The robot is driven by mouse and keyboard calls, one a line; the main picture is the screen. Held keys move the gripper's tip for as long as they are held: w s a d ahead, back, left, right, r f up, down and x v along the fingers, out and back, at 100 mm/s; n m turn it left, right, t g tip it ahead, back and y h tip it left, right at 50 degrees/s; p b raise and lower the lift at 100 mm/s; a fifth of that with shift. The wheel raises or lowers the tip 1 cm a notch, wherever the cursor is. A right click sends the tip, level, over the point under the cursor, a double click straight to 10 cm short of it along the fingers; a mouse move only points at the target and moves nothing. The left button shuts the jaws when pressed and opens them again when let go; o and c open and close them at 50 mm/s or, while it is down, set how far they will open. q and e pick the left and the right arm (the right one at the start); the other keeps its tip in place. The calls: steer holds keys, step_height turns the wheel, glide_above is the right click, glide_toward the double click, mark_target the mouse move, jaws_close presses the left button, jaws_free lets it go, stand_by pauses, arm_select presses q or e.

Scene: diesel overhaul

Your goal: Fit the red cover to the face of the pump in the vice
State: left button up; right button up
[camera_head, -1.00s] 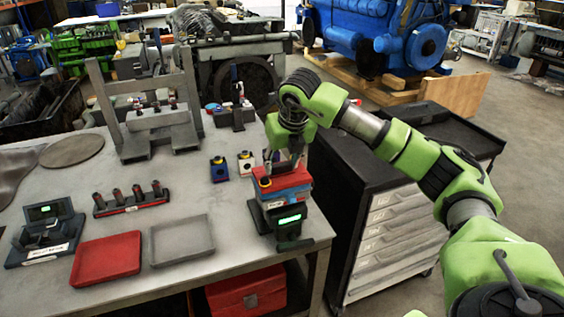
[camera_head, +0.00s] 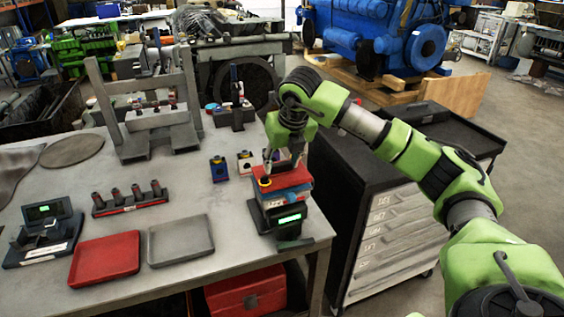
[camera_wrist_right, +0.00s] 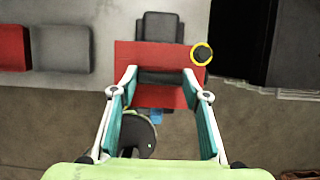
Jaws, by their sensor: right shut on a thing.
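The red cover (camera_head: 288,178) is a flat red block at the top of a stack at the table's right front corner. Beneath it shows a blue and white body (camera_head: 287,196), seemingly the pump, on a dark base with a lit green display (camera_head: 289,219). My right gripper (camera_wrist_right: 160,78) points down over the cover and is shut on it, apparently by the dark raised bar across its middle. A black knob with a yellow ring (camera_wrist_right: 202,54) shows at the cover's corner. Whether the cover touches the pump face all round is hidden. My left gripper is out of view.
Small blue (camera_head: 219,168) and white (camera_head: 246,162) blocks stand left of the stack. A red tray (camera_head: 105,258), a grey tray (camera_head: 180,240) and a rack of several red-and-black pieces (camera_head: 130,198) lie further left. A drawer cabinet (camera_head: 385,225) stands close on the right.

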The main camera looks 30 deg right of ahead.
steer(key=shift+f+b, duration=0.75)
steer(key=shift+f, duration=0.05)
steer(key=shift+f, duration=0.15)
stand_by(0.7)
steer(key=o, duration=1.4)
steer(key=v, duration=1.2)
